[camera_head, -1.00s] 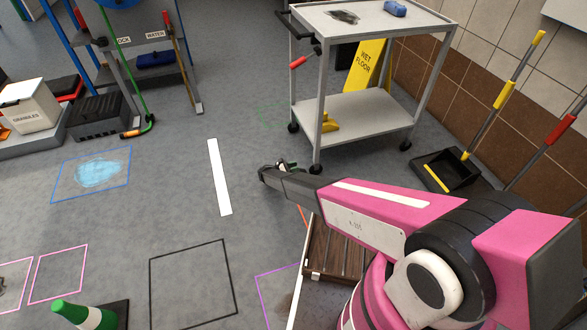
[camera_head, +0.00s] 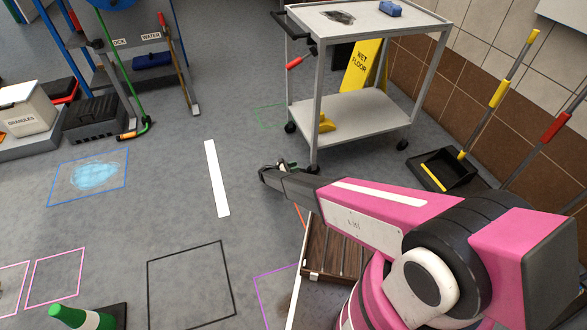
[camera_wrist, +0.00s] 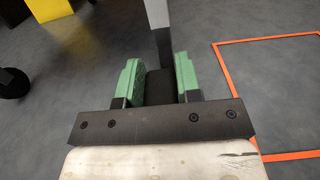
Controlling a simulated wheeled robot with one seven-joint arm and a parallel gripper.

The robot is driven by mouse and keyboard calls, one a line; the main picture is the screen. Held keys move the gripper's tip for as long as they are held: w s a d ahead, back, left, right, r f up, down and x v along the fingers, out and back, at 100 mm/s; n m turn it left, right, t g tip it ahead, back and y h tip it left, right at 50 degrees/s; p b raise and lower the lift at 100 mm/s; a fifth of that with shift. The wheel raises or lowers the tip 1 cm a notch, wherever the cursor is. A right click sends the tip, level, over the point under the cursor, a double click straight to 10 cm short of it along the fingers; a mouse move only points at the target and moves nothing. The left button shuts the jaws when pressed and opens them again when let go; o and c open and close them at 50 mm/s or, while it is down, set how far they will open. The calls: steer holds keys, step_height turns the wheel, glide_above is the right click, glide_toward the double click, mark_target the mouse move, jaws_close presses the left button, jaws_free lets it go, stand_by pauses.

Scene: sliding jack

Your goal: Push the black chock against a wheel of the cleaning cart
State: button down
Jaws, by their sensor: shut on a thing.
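The grey cleaning cart (camera_head: 350,118) stands upright at the upper middle of the head view. Its near front wheel (camera_head: 313,169) is just beyond my gripper (camera_head: 278,170), which is low near the floor. In the wrist view my gripper (camera_wrist: 159,84) has its green fingers shut on the black chock (camera_wrist: 159,88). A grey cart leg (camera_wrist: 158,28) comes down right in front of the chock. The wheel under that leg cannot be told apart from the chock, so I cannot tell whether they touch. In the head view the chock is mostly hidden by my gripper.
A yellow wet floor sign (camera_head: 362,65) stands behind the cart. A dustpan (camera_head: 442,170) is at the right. A slatted wooden thing (camera_head: 335,248) lies close beside my arm. An orange floor outline (camera_wrist: 222,68) is at the right in the wrist view.

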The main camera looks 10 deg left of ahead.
steer(key=shift+w+d, duration=0.1)
steer(key=shift+d, duration=0.05)
stand_by(0.6)
steer(key=c, duration=0.7)
jaws_free()
steer(key=shift+c, duration=0.2)
steer(key=v, duration=1.1)
steer(key=s+d+r+m+g+y, duration=0.25)
steer(key=d+r+m+g, duration=0.3)
steer(key=d+r, duration=0.85)
steer(key=s+d+r+m+g+y, duration=0.1)
steer(key=d+r+m+g+y, duration=0.25)
steer(key=d+r+m, duration=0.95)
steer(key=s+d+r+m+y, duration=0.3)
steer(key=s+d+r, duration=0.5)
steer(key=d, duration=0.3)
steer(key=s+d+r+m+y, duration=0.3)
steer(key=s+d+r+y, duration=0.3)
steer(key=s+d+r, duration=0.3)
steer(key=d+r, duration=0.2)
steer(key=d, duration=0.1)
steer(key=shift+s, duration=0.3)
